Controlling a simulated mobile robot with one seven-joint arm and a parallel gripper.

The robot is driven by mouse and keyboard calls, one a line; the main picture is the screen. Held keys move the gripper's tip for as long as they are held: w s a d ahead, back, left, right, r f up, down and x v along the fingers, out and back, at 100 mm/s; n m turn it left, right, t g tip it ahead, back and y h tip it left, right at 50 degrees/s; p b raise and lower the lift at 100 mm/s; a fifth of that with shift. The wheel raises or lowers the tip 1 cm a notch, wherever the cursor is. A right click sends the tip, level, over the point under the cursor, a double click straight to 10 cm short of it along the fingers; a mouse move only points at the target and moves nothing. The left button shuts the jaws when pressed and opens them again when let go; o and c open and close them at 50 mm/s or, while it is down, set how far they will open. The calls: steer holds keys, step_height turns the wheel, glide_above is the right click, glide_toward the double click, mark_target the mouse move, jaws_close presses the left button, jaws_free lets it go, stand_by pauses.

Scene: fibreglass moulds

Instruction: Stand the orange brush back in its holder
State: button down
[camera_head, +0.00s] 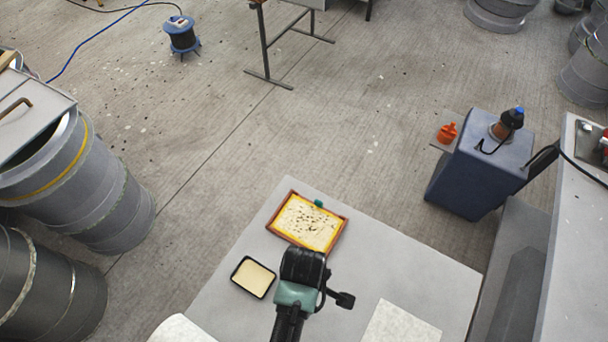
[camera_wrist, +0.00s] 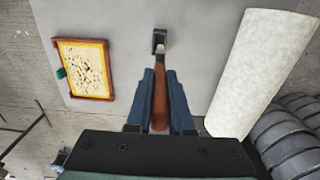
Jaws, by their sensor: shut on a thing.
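My gripper (camera_wrist: 160,74) is shut on the orange-brown handle of the brush (camera_wrist: 159,101), seen between the blue fingers in the wrist view. The handle points away from my gripper. At its far end is a small pale part, with a dark piece (camera_wrist: 159,36) around or beyond it; I cannot tell whether that is the brush's head or a separate thing. In the head view my gripper (camera_head: 303,264) is over the grey table (camera_head: 345,215), and the brush is hidden beneath it. I cannot identify the holder with certainty in either view.
An orange-framed yellow mould panel (camera_head: 307,222) and a black-rimmed tray of cream stuff (camera_head: 253,277) lie on the table. A pale sheet (camera_head: 400,325) lies at the front right. A white roll (camera_wrist: 265,65) shows in the wrist view. A dark blue cabinet (camera_head: 478,165) stands right.

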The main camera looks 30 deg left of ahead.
steer(key=shift+w+f+b, duration=0.1)
steer(key=shift+f+b, duration=3.6)
steer(key=shift+f, duration=2.7)
steer(key=c, duration=0.7)
jaws_free()
steer(key=shift+c, duration=0.2)
steer(key=shift+r, duration=0.15)
step_height(320, 180, up, 13)
steer(key=shift+f+b, duration=0.15)
steer(key=shift+b, duration=0.6)
